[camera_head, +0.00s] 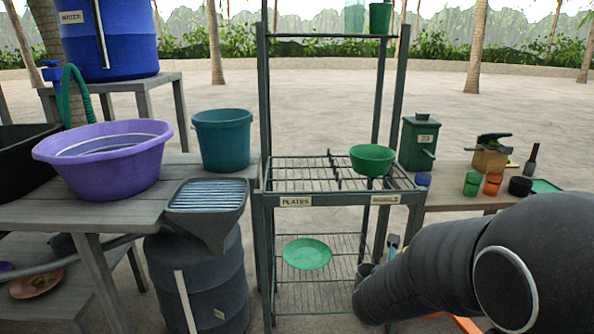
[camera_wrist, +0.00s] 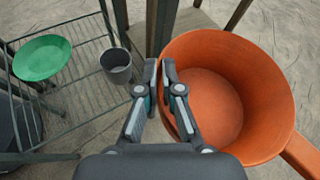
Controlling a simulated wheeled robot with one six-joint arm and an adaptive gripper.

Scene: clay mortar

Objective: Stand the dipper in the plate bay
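The orange dipper (camera_wrist: 225,95) is a round, deep cup in the wrist view, with its handle (camera_wrist: 302,155) running out at the lower right. My gripper (camera_wrist: 160,78) has its fingers close together on the dipper's left wall, one inside and one outside, so it looks shut on it. In the head view my arm hides nearly all of the dipper; a bit of orange (camera_head: 468,325) shows below. The plate bay is the left half of the rack's middle shelf, above the PLATES label (camera_head: 295,201). Its wire floor (camera_head: 295,177) looks empty.
A green bowl (camera_head: 372,158) sits in the right bay, past the wire divider. A green plate (camera_head: 307,253) and a grey cup (camera_wrist: 116,66) are on the lower shelf. Rack posts (camera_head: 265,110) stand at the corners. A grey basin (camera_head: 207,205) adjoins the rack's left.

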